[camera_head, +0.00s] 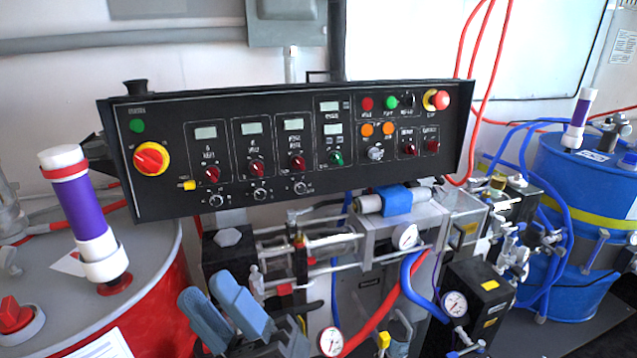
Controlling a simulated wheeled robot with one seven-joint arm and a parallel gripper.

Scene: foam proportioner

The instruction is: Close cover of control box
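The control box (285,150) is a wide black box in the middle of the head view. Its front panel carries small displays, colored knobs and buttons, a red-and-yellow rotary switch (151,159) at the left and a red stop button (437,99) at the upper right. I cannot make out a cover separate from this front, or how far any cover stands open. My gripper (216,299) is low in the view, below the box's left half and apart from it. Its two blue-grey fingers are spread with a gap between them, and I see nothing held.
A red drum with a grey lid (150,262) and a purple-and-white cylinder (77,205) stand left. Pipes, gauges (404,237) and hoses crowd below the box. A blue drum (585,205) stands right. Red cables (487,80) hang near the box's right end.

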